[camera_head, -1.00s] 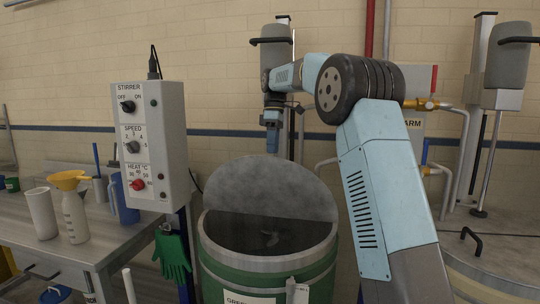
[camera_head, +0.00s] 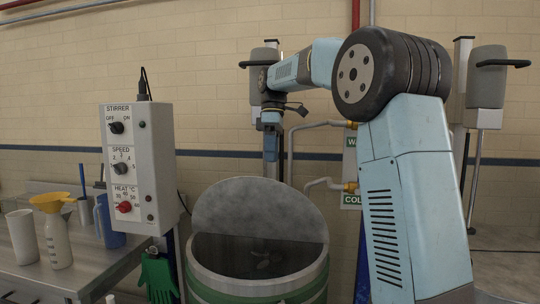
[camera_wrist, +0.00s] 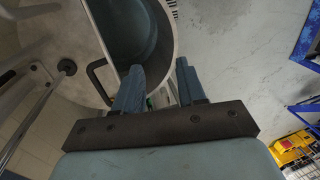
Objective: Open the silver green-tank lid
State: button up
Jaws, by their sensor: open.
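The green tank (camera_head: 262,288) stands in the lower middle of the head view, with a green band below its silver rim. Its silver half-lid (camera_head: 265,200) is raised and leans up at the back of the opening, so the dark inside shows. My gripper (camera_wrist: 160,82) is open, with its two blue fingers apart and nothing seen between their tips. In the head view my arm's end hangs down behind the raised lid, and the fingertips are hidden. The wrist view shows an open tank's inside (camera_wrist: 128,28) and a black handle (camera_wrist: 98,80) left of the fingers; I cannot tell which tank.
A stirrer control box (camera_head: 138,170) stands left of the tank. Pipes with brass valves are on the wall behind. The wrist view shows grey floor (camera_wrist: 235,55) at right.

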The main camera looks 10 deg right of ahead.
jog(key=shift+f, duration=0.3)
jog(key=shift+c, duration=1.4)
jog(key=f+n+h, duration=0.1)
jog(key=f, duration=0.1)
jog(key=s+f+h, duration=0.1)
jog(key=d+f+n+h, duration=0.1)
jog(key=f+h, duration=0.1)
jog(key=shift+s+d+f+n+g, duration=0.1)
jog(key=shift+s+f+n+g, duration=0.2)
jog(key=shift+s+f+g, duration=0.1)
jog(key=c, duration=0.4)
jog(key=f+n+h, duration=0.1)
jog(key=s+d+f+n+h, duration=0.1)
jog(key=n+h, duration=0.1)
jog(key=f+n+h, duration=0.1)
jog(key=f+h, duration=0.1)
jog(key=shift+s+d+t, duration=0.15)
jog(key=shift+d+t, duration=0.15)
grip_shut()
jog(key=n+t, duration=2.2)
jog(key=n, duration=0.7)
send_near(244, 184)
jog(key=x, duration=0.7)
